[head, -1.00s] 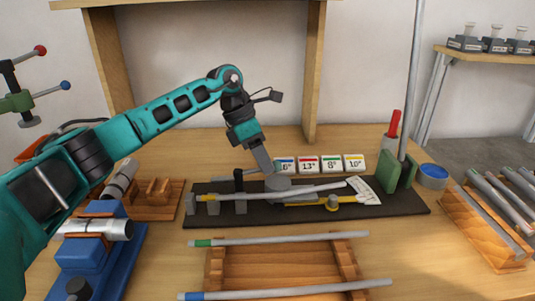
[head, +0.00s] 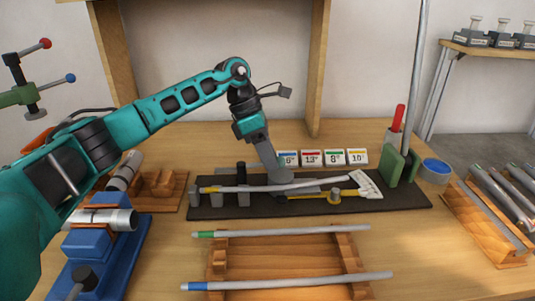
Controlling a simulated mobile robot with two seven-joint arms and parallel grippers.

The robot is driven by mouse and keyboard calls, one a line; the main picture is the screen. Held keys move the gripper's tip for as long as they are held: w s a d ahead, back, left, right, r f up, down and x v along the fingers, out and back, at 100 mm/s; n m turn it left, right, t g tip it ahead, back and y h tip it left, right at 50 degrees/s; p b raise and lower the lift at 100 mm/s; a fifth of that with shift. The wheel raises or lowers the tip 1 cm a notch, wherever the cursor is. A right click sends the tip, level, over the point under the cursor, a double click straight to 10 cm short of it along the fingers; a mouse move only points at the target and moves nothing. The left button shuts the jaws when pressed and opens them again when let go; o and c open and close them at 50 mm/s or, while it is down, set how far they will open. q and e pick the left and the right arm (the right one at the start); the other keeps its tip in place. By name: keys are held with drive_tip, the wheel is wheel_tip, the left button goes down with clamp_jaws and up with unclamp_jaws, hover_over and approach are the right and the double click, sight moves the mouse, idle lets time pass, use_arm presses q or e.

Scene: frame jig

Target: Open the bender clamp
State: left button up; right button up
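The bender has a dark base plate (head: 410,203) on the table. A grey tube (head: 310,183) lies along it, through several grey posts at the left. A yellow lever (head: 318,194) and a pale angle scale (head: 368,186) are at the right. My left gripper (head: 274,178) points down at the middle of the bender, just right of the black upright. Its tips merge with the grey parts there, so contact and finger opening are unclear. My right gripper is not in view.
Number cards (head: 334,158) stand behind the bender. In front, a wooden rack (head: 285,256) carries two tubes with green and blue bands. A blue fixture (head: 92,245) stands at the left, a wooden tube tray (head: 482,228) at the right. A tall grey pole rises by green blocks (head: 394,167).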

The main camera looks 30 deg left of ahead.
use_arm(q)
drive_tip(key=v, duration=1.3)
drive_tip(key=shift+p, duration=0.3)
drive_tip(key=shift+w+f, duration=0.1)
